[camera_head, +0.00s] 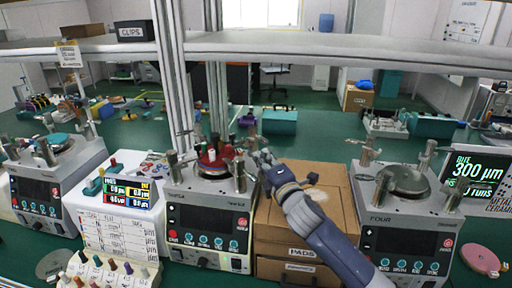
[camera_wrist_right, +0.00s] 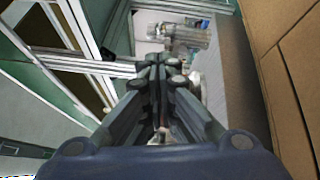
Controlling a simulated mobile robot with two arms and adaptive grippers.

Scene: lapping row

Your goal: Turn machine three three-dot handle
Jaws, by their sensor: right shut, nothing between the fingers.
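Machine three (camera_head: 207,206) is the middle grey lapping machine, with a dark front panel, a row of teal knobs (camera_head: 203,240) and a red plate (camera_head: 215,158) on top. Several upright metal posts stand around the plate, one of them (camera_head: 239,176) at its right front. Any dot marks are too small to read. My right gripper (camera_head: 262,165) is just right of machine three's top, near that post; I cannot tell if they touch. In the right wrist view my fingers (camera_wrist_right: 163,88) are together and empty, pointing toward blurred metal parts (camera_wrist_right: 180,36). My left gripper is not in view.
Cardboard boxes (camera_head: 299,221) fill the gap right of machine three, under my right arm. Machine four (camera_head: 410,222) stands further right, another machine (camera_head: 55,176) at left. A colour-peg rack and label board (camera_head: 118,231) stand left of machine three. A shelf (camera_head: 350,48) crosses above.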

